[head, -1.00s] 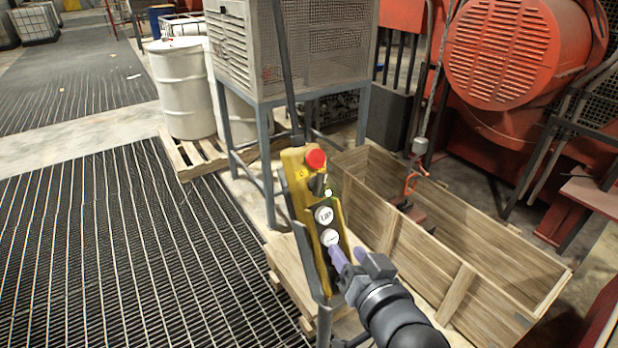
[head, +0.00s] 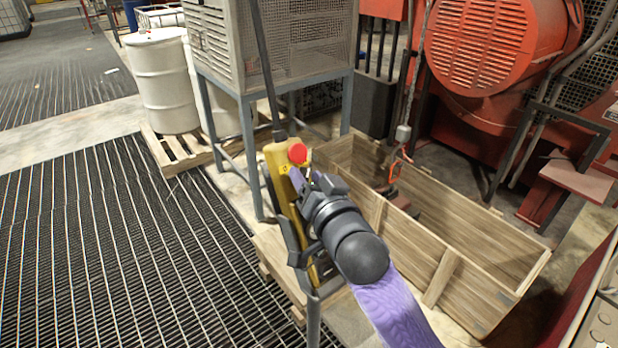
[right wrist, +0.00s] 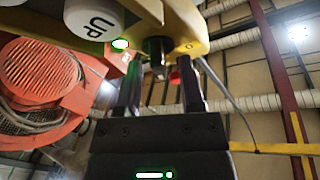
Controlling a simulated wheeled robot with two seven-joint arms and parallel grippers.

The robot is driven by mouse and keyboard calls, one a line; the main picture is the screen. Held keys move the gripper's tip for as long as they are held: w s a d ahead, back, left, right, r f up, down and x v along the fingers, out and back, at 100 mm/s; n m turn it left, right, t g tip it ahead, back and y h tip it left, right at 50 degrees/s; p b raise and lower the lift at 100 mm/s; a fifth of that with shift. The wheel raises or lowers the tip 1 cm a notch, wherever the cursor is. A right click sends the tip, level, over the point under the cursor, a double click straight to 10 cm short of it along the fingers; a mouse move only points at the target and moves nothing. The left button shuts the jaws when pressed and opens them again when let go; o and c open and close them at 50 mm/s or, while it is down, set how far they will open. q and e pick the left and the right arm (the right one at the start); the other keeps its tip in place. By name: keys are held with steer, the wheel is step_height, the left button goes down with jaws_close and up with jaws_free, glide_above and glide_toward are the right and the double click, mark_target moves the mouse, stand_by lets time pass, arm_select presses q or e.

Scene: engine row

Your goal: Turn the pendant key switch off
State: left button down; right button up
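The yellow pendant (head: 272,163) stands tilted on a post in the middle of the head view, with a red mushroom button (head: 297,153) at its top. My right gripper (head: 308,181) is just below that button and hides the key switch and the lower buttons there. In the right wrist view the black key switch (right wrist: 157,52) sticks out of the pendant's yellow housing (right wrist: 195,22). The two fingers of my right gripper (right wrist: 160,92) stand apart on either side of it, with gaps showing. The switch's exact turn is hard to tell. My left gripper is not in view.
A wooden crate (head: 440,279) stands right of the pendant. A mesh cabinet (head: 305,40) is behind it. Open grating floor (head: 120,250) lies to the left.

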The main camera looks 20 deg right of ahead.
jaws_close()
steer(key=shift+n+y, duration=0.4)
steer(key=n+y+p, duration=0.1)
steer(key=n, duration=0.1)
steer(key=shift+n, duration=0.4)
steer(key=n+y, duration=0.1)
steer(key=n, duration=0.1)
steer(key=n+y+p, duration=0.1)
steer(key=n, duration=0.2)
steer(key=shift+r+g+y+p, duration=0.1)
steer(key=shift+g+y+p, duration=0.2)
steer(key=shift+y, duration=0.1)
steer(key=n+g+y+p, duration=0.1)
steer(key=n, duration=0.2)
steer(key=n+g+y+p, duration=0.1)
steer(key=n+y, duration=0.1)
steer(key=n, duration=0.2)
steer(key=shift+n+y, duration=0.3)
steer(key=shift+n, duration=0.2)
steer(key=shift+o, duration=0.3)
jaws_free()
